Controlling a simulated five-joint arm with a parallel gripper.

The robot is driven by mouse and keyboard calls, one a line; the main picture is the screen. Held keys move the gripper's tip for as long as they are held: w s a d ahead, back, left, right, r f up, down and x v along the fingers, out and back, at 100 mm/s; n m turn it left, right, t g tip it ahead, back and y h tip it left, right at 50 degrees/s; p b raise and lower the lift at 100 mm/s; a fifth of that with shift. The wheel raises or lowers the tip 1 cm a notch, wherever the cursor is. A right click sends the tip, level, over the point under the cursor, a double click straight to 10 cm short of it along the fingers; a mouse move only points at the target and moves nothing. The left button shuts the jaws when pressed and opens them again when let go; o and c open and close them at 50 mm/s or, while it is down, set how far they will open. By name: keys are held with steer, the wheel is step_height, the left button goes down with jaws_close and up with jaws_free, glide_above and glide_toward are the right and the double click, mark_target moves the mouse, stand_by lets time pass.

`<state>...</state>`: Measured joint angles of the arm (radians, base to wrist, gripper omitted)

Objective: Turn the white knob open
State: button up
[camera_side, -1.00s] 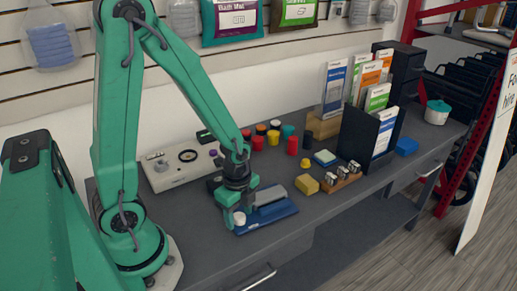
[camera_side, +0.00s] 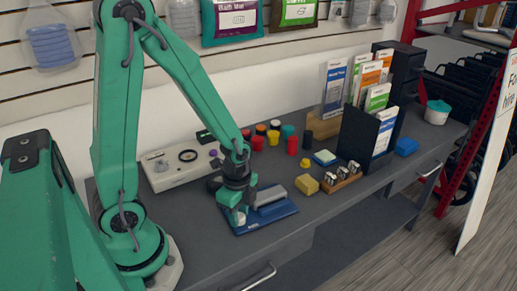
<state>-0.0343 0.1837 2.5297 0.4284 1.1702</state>
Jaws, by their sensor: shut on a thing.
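The white knob (camera_side: 239,217) sits at the left end of a blue device (camera_side: 262,219) on the dark bench. The device carries a grey block along its back. My gripper (camera_side: 238,208) points down over that left end and is shut on the knob. The green fingers hide much of the knob, so its exact angle cannot be told.
A pale instrument box (camera_side: 176,165) stands behind and left of my gripper. Several coloured caps and cylinders stand behind it. A yellow block (camera_side: 307,184) and a wooden holder (camera_side: 341,180) with metal pieces lie to the right. Bench space in front is narrow.

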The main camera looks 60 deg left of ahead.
steer(key=n, duration=1.8)
steer(key=shift+n, duration=0.3)
stand_by(0.3)
steer(key=o, duration=1)
steer(key=shift+r, duration=0.1)
steer(key=shift+r, duration=3.8)
